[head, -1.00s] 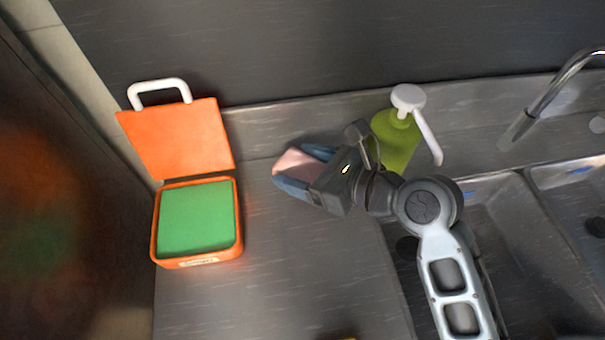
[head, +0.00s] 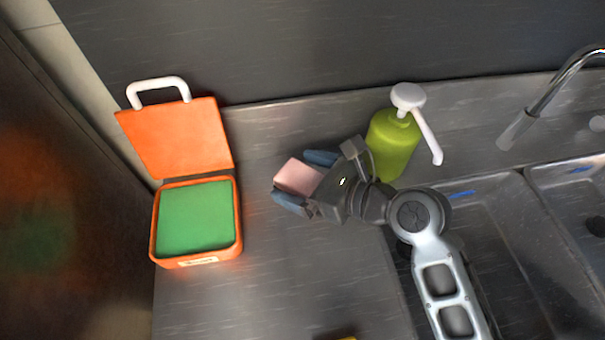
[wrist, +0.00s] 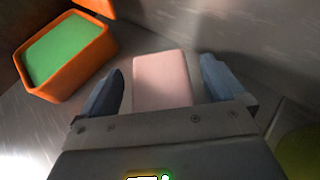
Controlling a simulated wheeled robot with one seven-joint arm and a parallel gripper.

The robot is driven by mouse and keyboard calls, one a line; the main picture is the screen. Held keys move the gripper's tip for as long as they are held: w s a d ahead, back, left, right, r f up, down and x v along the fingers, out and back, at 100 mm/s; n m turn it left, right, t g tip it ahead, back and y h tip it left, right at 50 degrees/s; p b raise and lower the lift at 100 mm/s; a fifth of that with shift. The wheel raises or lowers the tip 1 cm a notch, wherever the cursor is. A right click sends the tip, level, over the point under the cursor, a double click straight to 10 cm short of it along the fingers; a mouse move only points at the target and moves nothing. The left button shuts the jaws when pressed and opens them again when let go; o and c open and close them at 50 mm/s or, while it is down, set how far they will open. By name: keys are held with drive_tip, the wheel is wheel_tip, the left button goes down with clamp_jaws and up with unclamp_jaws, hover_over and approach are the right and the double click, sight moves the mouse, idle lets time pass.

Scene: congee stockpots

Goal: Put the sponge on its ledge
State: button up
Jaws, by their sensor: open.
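A pink block (head: 298,176), which looks like the sponge, lies on or just above the metal counter, left of the green bottle. My gripper (head: 292,174) is open around it, with one blue finger on each side. In the wrist view the pink block (wrist: 162,82) stands between the spread fingers, with a gap on both sides. Its near end is hidden by my gripper's body. I cannot tell which surface is the sponge's ledge.
An open orange box (head: 197,262) with a green filling stands to the left, its lid tilted back. A green pump bottle (head: 392,145) stands close behind my gripper. Sink basins (head: 505,245) and a tap (head: 545,95) are at the right. The front counter (head: 290,285) is mostly clear.

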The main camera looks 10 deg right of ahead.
drive_tip(key=shift+r, duration=0.1)
drive_tip(key=v, duration=1.2)
drive_tip(key=shift+r+b, duration=0.1)
drive_tip(key=shift+b, duration=0.3)
idle(0.8)
